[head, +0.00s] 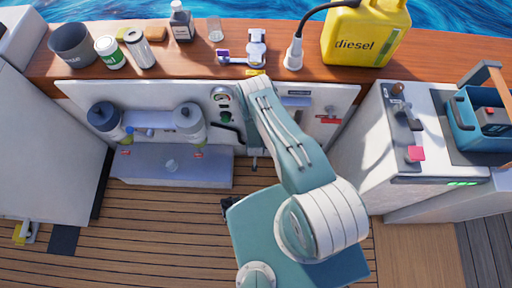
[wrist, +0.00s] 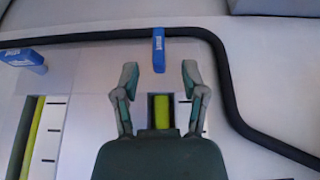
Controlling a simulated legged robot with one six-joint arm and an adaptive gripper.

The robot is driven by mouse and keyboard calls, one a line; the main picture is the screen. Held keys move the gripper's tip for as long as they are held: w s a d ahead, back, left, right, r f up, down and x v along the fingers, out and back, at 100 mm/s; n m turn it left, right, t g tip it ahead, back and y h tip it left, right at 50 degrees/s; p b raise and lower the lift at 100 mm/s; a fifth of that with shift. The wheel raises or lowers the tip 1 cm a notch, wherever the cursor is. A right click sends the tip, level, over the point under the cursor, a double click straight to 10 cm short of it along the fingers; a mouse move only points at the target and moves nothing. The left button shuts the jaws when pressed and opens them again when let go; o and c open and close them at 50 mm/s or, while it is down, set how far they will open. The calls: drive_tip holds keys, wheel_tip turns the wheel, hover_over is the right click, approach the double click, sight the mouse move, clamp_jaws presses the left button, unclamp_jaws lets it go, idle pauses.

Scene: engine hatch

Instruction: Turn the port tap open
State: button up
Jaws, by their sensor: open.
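In the wrist view my gripper (wrist: 160,80) is open, its two fingers spread apart. A blue tap handle (wrist: 158,50) with a small pale label stands upright in the picture, between and slightly beyond the fingertips, with visible space on both sides. I cannot tell whether the fingers reach around it in depth. A second blue handle (wrist: 23,58) lies crosswise at the left. I cannot tell from the labels which is the port tap. In the head view my arm hides the gripper and part of the white panel (head: 75,92).
A black hose (wrist: 225,85) curves past the handles. Yellow-green strips (wrist: 161,112) show in slots below. In the head view, two filter canisters (head: 190,122) are left of my arm, and a red handle (head: 328,120) is right. A yellow diesel can (head: 365,35) stands on the wooden ledge.

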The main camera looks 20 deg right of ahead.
drive_tip(key=v, duration=0.8)
drive_tip(key=shift+r, duration=0.3)
drive_tip(key=shift+s+a, duration=0.1)
drive_tip(key=shift+s, duration=0.05)
